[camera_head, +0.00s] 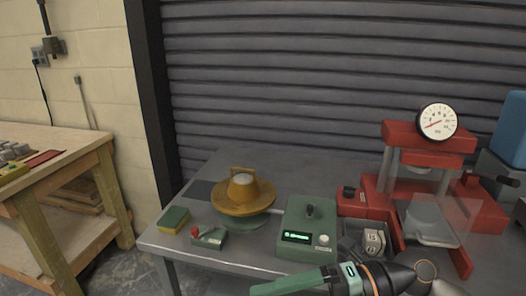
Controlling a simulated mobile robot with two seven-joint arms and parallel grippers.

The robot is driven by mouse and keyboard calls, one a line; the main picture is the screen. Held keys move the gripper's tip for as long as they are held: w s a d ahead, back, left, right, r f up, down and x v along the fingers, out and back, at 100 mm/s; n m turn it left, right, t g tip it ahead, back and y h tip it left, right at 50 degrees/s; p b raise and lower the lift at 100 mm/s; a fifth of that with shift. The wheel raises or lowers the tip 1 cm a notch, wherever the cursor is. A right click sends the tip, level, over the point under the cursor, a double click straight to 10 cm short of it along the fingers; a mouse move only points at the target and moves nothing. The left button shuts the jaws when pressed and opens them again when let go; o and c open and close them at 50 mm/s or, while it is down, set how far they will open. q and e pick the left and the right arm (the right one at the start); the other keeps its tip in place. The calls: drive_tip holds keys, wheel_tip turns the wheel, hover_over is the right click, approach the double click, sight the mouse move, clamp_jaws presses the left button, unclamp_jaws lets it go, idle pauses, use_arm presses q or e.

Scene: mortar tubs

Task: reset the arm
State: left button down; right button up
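My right arm comes in at the bottom right, with dark links and a green-and-black gripper (262,287) pointing left along the bottom edge. The gripper is low in front of the green box with a lit display (309,230) and appears apart from it. Its fingers are seen side-on and partly cut by the frame, so whether they are open is unclear. No object shows in them. My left gripper is not in view.
The grey table (190,258) holds an orange flow table with a cone (243,198), a sponge (173,220), a small switch box (209,239), a dark tray with a numbered block (374,241) and a red press with a gauge (428,140). A wooden bench (85,150) stands left.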

drive_tip(key=w+r+m+t+y+p, duration=0.25)
drive_tip(key=w+m+t+y, duration=0.25)
drive_tip(key=m+t, duration=0.55)
drive_tip(key=w+d+f+m+t+h+p, duration=0.1)
drive_tip(key=w+d+f+m+t+h, duration=0.3)
drive_tip(key=d+f+m+t+h, duration=0.9)
drive_tip(key=s+d+f+m+g+h+p, duration=0.1)
drive_tip(key=s+f+m+g+h, duration=0.1)
drive_tip(key=s+f+m+g, duration=0.3)
drive_tip(key=s+f+m+g+h+p, duration=0.1)
drive_tip(key=s+f+m+g+h, duration=0.2)
drive_tip(key=s+f+m+g, duration=0.3)
drive_tip(key=s+f+g, duration=0.1)
drive_tip(key=s+f, duration=0.3)
drive_tip(key=f, duration=0.5)
drive_tip(key=shift+s+d, duration=0.35)
drive_tip(key=shift+s, duration=0.05)
